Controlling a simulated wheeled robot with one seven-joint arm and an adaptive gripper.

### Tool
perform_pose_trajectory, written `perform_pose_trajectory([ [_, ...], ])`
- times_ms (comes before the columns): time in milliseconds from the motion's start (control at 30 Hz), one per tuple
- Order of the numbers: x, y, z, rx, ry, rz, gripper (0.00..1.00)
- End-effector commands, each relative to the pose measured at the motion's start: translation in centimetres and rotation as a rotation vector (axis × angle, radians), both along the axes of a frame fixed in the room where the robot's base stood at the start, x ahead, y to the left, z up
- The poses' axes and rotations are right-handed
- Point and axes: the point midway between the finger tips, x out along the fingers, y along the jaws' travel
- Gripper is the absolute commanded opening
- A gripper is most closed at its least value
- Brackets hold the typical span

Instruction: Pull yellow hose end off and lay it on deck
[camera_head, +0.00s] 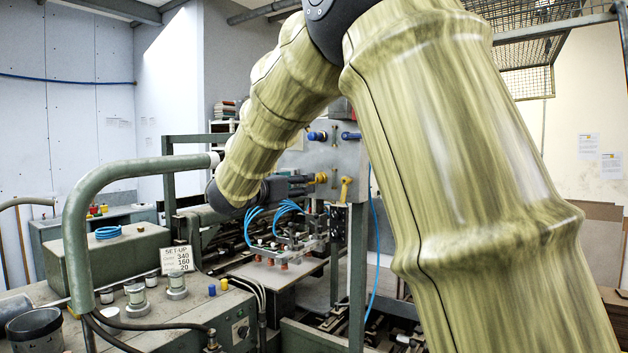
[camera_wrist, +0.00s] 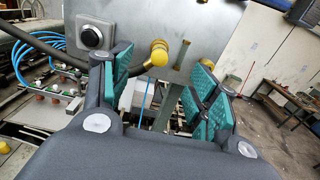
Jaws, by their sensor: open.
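A yellow hose end (camera_wrist: 158,54) sits on the grey panel (camera_wrist: 205,20) in the wrist view; a dark hose runs toward it from the left, partly hidden by a finger. My gripper (camera_wrist: 165,64) is open, its teal pads on either side of the yellow end, with nothing held. I cannot tell the distance in depth. In the head view my gripper (camera_head: 296,184) is at the panel, just left of the yellow fitting (camera_head: 320,178). A flat grey machine top (camera_head: 185,308), possibly the deck, lies lower left.
A yellow lever (camera_head: 345,188) is close right of the yellow fitting. A round black knob (camera_wrist: 92,37) is left of the fingers. Blue hoses (camera_head: 285,208) loop below my gripper. A set-up card (camera_head: 178,259) and several cylinders stand on the machine top; a curved rail (camera_head: 75,240) rises beside it.

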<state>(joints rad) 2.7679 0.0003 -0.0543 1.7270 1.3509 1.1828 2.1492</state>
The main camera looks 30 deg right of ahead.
Motion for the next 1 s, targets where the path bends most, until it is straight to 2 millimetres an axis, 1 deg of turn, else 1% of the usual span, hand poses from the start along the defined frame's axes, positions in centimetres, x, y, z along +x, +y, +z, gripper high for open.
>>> perform_pose_trajectory([
  [33,0.2,-0.4,0.4,0.0,0.002,-0.001,0.6],
  [167,0.7,-1.7,0.4,0.001,0.003,-0.001,0.6],
  [500,1.6,-3.9,0.3,0.001,0.001,-0.001,0.6],
  [567,1.8,-4.3,-0.4,0.002,-0.001,-0.001,0.6],
  [1000,2.9,-7.0,-0.2,0.001,-0.001,0.0,0.6],
])
